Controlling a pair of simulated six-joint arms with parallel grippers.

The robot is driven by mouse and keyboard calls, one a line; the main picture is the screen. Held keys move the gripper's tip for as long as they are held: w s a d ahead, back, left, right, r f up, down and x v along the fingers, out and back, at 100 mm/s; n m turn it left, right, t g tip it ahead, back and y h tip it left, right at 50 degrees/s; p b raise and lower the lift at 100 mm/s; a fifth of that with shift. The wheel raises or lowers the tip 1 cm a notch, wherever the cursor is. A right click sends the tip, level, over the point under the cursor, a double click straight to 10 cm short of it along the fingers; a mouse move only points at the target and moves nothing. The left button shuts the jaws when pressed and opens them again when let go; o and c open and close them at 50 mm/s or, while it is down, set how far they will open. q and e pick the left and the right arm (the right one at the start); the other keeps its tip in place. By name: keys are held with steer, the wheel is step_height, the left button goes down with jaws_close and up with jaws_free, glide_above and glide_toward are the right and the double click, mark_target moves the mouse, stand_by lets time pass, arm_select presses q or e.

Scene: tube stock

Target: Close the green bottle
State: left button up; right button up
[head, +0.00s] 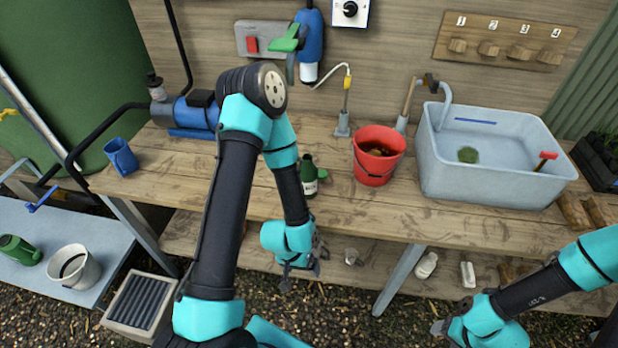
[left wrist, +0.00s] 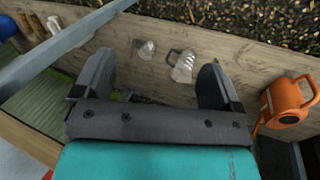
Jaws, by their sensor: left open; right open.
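A dark green bottle (head: 309,178) with a pale label stands upright on the wooden bench, just right of my left arm and left of the red bucket. It is too small to tell whether its mouth is covered, and I cannot make out a separate cap. My left gripper (head: 300,268) is open and empty, below and in front of the bench edge, apart from the bottle. Its two spread fingers also show in the left wrist view (left wrist: 158,80). My right gripper (head: 440,328) is open at the lower right, away from the bench.
A red bucket (head: 379,156) stands close right of the bottle, with a grey sink (head: 490,180) beyond. A blue cup (head: 121,157) is at the bench's left. The lower shelf holds small pale items (head: 426,264). An orange watering can (left wrist: 287,105) shows in the left wrist view.

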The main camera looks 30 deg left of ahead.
stand_by(0.4)
arm_select(q)
steer(key=c, duration=0.4)
steer(key=shift+o, duration=0.2)
